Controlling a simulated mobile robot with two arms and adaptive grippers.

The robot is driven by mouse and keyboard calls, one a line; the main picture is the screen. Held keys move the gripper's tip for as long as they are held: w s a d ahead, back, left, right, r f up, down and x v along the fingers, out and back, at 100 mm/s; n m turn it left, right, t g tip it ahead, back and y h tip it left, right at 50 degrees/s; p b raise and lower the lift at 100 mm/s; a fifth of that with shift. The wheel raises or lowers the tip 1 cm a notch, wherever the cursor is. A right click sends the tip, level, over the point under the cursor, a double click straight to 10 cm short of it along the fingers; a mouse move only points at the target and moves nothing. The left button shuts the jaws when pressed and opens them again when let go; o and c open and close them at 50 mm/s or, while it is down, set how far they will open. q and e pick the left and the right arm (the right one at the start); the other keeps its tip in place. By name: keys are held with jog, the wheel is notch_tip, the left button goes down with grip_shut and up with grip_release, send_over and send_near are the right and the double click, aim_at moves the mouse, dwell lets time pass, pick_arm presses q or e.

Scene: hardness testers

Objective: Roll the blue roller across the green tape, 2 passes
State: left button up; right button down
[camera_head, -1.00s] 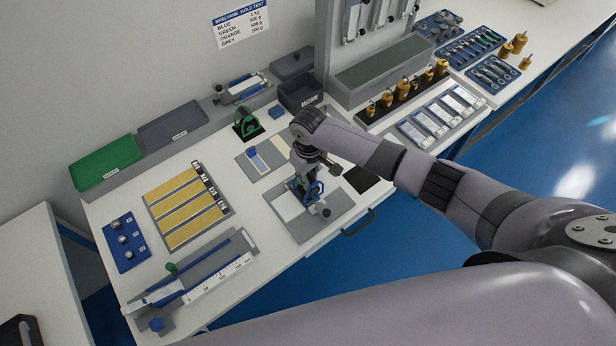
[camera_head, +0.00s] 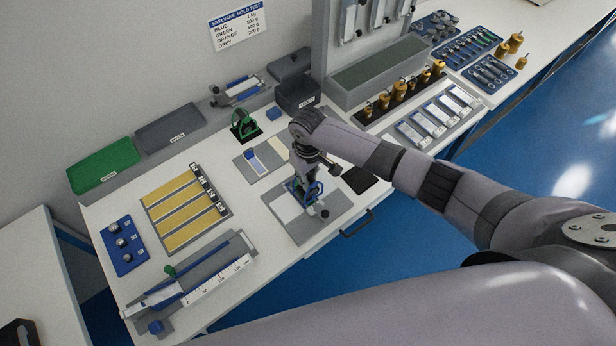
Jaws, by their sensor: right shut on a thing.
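My right gripper (camera_head: 306,184) points down over a grey plate (camera_head: 322,228) near the table's front edge. It is shut on the blue roller (camera_head: 315,191), a small blue frame that sits low at the plate. I cannot tell whether the roller touches the surface below. A white panel (camera_head: 285,208) lies on the plate left of the roller. The green tape cannot be made out clearly; the gripper and roller cover that part of the plate. A green dispenser-like object (camera_head: 243,125) stands farther back on a black base. My left gripper is not in view.
A board with yellow strips (camera_head: 187,211) and a grey ruler fixture (camera_head: 195,285) lie to the left. A black pad (camera_head: 360,179) is right of the plate. Brass weights (camera_head: 397,93) and a rack of pale panels (camera_head: 437,115) stand farther right. Trays line the back.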

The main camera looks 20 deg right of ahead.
jog(key=shift+w+r, duration=0.1)
jog(key=shift+r, duration=0.05)
jog(key=shift+r, duration=2.95)
